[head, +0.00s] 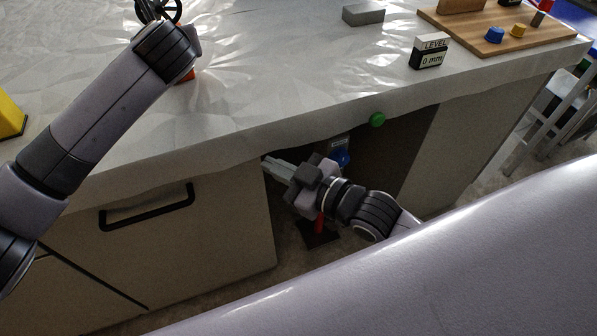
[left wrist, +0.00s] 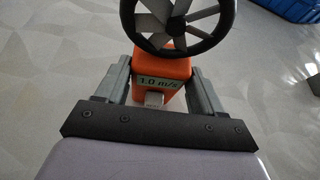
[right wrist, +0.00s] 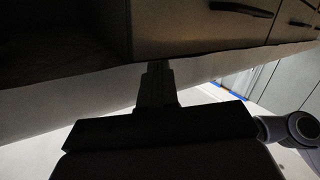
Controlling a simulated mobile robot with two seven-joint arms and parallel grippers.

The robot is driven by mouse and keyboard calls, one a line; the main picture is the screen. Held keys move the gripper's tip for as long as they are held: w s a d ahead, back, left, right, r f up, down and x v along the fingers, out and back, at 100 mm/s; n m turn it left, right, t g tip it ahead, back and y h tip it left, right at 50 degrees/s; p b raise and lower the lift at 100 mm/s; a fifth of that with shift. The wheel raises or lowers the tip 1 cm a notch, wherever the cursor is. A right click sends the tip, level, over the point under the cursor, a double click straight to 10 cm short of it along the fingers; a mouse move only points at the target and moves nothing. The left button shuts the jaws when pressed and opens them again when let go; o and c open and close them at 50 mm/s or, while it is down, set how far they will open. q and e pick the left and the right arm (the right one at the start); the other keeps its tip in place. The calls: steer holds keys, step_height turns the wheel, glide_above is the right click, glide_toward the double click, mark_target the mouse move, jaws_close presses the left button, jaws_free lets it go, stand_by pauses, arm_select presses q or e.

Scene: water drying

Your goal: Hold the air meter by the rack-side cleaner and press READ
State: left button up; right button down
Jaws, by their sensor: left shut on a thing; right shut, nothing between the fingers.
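The air meter is orange with a dark fan wheel; in the left wrist view its body (left wrist: 177,66) sits between the fingers of my left gripper (left wrist: 157,74), which is shut on it. Its display reads 1.0 m/s, with a pale button below. In the head view the fan wheel (head: 160,10) shows at the top left, above the counter, and most of the body is hidden behind my left wrist. My right gripper (head: 267,164) is shut and empty, low at the counter's front by the open space; it also shows in the right wrist view (right wrist: 157,68). I cannot make out the rack-side cleaner.
The pale counter (head: 270,70) carries a grey block (head: 363,15), a level display (head: 428,52) reading 0 mm and a wooden board (head: 455,22) with small coloured pieces. A green knob (head: 377,120) is on its front. A blue item (head: 341,157) shows underneath, beside a drawer cabinet (head: 190,245).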

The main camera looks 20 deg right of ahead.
steer(key=s+d+f+m+h, duration=0.2)
steer(key=s+d+f, duration=0.1)
steer(key=f, duration=0.4)
steer(key=shift+m+g+h, duration=0.3)
steer(key=shift+m, duration=0.1)
arm_select(q)
steer(key=o, duration=1.2)
steer(key=shift+s, duration=0.1)
